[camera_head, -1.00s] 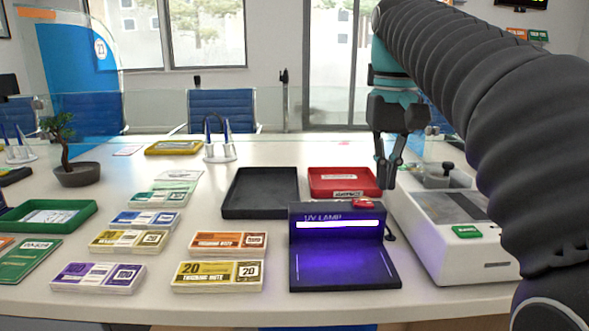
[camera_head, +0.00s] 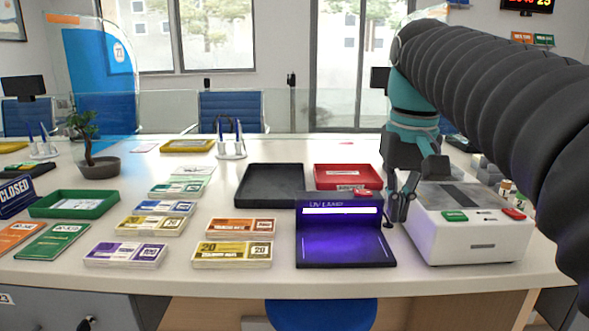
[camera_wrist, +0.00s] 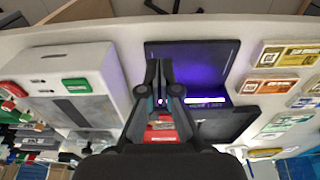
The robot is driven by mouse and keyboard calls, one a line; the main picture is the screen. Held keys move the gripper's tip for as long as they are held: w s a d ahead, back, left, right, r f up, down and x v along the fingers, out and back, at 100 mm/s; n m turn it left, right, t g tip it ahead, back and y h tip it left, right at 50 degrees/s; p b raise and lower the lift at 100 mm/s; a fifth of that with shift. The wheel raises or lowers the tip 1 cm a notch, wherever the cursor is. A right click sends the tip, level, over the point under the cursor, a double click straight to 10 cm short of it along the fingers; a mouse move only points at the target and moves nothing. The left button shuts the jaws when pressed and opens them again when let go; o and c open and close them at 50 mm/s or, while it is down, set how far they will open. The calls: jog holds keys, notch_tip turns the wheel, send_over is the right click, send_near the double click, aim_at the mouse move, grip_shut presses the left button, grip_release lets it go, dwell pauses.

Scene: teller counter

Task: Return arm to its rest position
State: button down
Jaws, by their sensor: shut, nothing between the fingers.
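My arm comes in from the right in the head view, with my gripper (camera_head: 402,205) pointing down. The gripper is shut and empty, between the UV lamp (camera_head: 345,252) and the white counter machine (camera_head: 470,240). It appears above the counter, in front of the lamp's right edge in the picture; I cannot tell the exact gap. In the wrist view the gripper (camera_wrist: 160,75) shows at the centre, with the UV lamp (camera_wrist: 190,62) behind it and the white machine (camera_wrist: 62,90) to the left.
A red tray (camera_head: 347,171) and a black tray (camera_head: 245,206) lie behind the lamp. Several banknote bundles (camera_head: 232,254) lie left of it, with a green tray (camera_head: 45,209) and a plant (camera_head: 85,150) farther left. The counter's front strip (camera_head: 200,281) is clear.

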jog(key=s+f+t, duration=0.2)
jog(key=s+f, duration=0.4)
jog(key=f, duration=0.4)
jog(key=s+f+t, duration=0.2)
jog(key=s+f, duration=0.4)
jog(key=f, duration=0.5)
jog(key=shift+s+f, duration=0.2)
jog(key=shift+s, duration=0.15)
